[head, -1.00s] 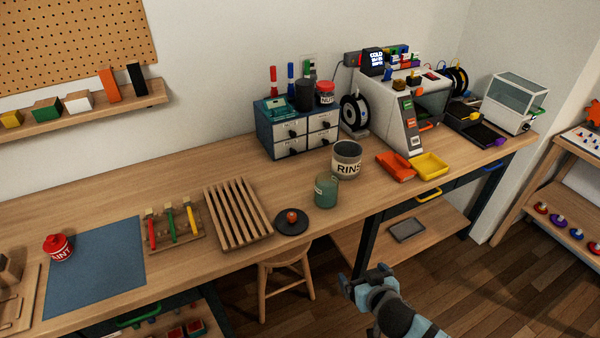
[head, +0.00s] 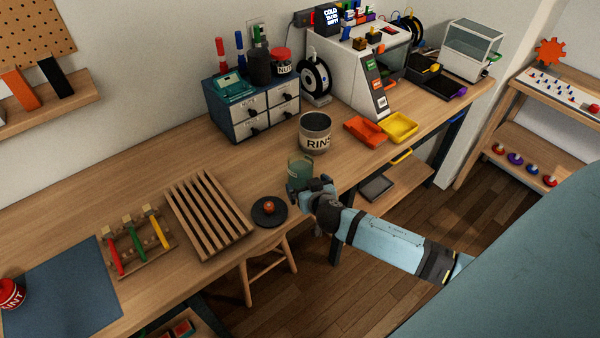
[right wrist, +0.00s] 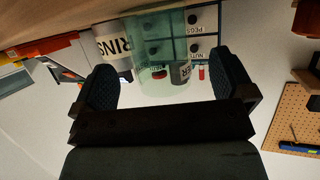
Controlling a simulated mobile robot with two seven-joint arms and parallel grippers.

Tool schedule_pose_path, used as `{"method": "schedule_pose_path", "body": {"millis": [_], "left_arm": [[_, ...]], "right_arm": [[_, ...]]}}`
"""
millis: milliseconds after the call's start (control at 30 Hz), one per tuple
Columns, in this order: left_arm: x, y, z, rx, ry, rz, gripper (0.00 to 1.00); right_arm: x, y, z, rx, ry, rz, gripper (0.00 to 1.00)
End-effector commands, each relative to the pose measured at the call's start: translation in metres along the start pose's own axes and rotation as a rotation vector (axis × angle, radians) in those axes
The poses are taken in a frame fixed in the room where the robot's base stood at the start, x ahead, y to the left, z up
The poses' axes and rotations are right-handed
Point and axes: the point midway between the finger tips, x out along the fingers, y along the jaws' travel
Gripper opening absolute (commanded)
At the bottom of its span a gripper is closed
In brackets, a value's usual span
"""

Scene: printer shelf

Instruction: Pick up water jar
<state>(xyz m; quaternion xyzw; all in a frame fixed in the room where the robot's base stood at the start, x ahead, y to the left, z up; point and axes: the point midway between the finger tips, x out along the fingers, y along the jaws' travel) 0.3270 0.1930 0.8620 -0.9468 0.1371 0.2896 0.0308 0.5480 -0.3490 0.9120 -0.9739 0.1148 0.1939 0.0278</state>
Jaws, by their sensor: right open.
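The water jar is a translucent green cup (head: 299,171) standing on the workbench in the head view, in front of the grey RINSE pot (head: 315,134). My right gripper (head: 308,187) has its fingers at the near side of the jar and partly hides its lower part. In the right wrist view, which is upside down, the jar (right wrist: 160,60) shows between the two open dark fingers (right wrist: 165,88). I cannot tell whether either finger touches it. My left gripper is not in view.
A black round dish (head: 269,212) with a small orange-brown knob lies left of the jar. A slatted wooden rack (head: 209,216) is further left. Orange (head: 365,131) and yellow (head: 398,126) trays lie to the right. The drawer box (head: 252,107) stands behind.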

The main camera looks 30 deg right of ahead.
Motion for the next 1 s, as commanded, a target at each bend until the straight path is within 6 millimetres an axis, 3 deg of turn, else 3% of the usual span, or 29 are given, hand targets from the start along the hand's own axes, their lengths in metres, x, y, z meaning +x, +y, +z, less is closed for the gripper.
{"method": "schedule_pose_path", "body": {"millis": [167, 433, 733, 767, 1000], "left_arm": [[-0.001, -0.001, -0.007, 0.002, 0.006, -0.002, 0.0], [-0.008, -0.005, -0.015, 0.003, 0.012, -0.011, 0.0], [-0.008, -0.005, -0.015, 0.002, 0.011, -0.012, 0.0], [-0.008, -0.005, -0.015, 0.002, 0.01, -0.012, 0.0], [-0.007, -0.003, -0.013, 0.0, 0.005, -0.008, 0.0]], "right_arm": [[0.012, 0.001, -0.003, -0.003, 0.001, 0.0, 1.0], [0.05, 0.004, -0.004, -0.002, 0.0, -0.001, 1.0], [0.057, 0.004, -0.002, 0.0, -0.001, -0.001, 1.0], [0.057, 0.004, -0.002, 0.0, -0.001, -0.001, 0.98], [0.057, 0.004, -0.002, 0.0, -0.001, -0.001, 0.43]]}}
